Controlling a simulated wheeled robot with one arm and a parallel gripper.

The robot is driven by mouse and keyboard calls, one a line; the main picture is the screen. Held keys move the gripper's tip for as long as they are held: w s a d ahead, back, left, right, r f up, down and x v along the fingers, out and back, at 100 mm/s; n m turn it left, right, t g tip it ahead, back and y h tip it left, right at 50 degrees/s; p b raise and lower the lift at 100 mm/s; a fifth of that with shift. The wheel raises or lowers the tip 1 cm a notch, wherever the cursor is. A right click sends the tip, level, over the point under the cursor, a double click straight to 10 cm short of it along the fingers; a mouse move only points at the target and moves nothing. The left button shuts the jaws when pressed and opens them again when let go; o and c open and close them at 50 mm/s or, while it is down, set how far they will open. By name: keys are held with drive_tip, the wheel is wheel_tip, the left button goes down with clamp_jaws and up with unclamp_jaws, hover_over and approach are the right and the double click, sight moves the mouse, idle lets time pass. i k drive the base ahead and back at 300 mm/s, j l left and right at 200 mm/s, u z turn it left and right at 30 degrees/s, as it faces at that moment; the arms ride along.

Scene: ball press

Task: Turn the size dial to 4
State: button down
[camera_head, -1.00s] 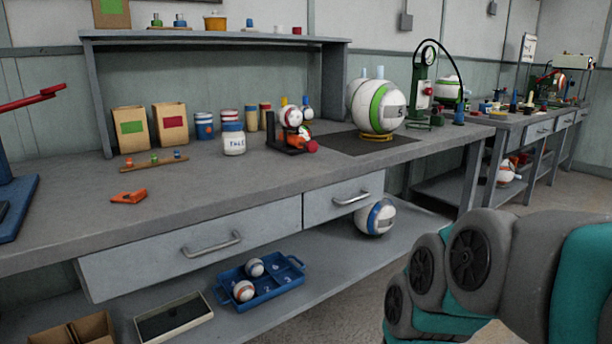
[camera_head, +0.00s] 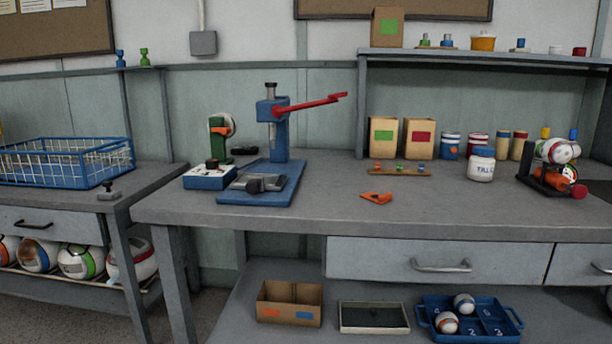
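A blue press (camera_head: 280,130) with a long red lever (camera_head: 315,103) stands on a blue base plate on the left part of the middle bench. At its left is a small blue box with a pale top (camera_head: 208,179) and a black knob (camera_head: 211,164). Behind that box stands a green upright device (camera_head: 217,140) with a round pale face (camera_head: 229,124) and an orange part. I cannot tell for certain which of these is the size dial, and no numbers on them are readable. My gripper is not in view.
The bench top (camera_head: 300,217) is clear in front of the press. An orange piece (camera_head: 376,198) and a TALC jar (camera_head: 481,165) are further right. A blue wire basket (camera_head: 66,163) sits on the left bench. Drawers (camera_head: 430,262) are shut.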

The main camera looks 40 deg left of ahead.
sight(210, 163)
drive_tip(key=u, duration=1.95)
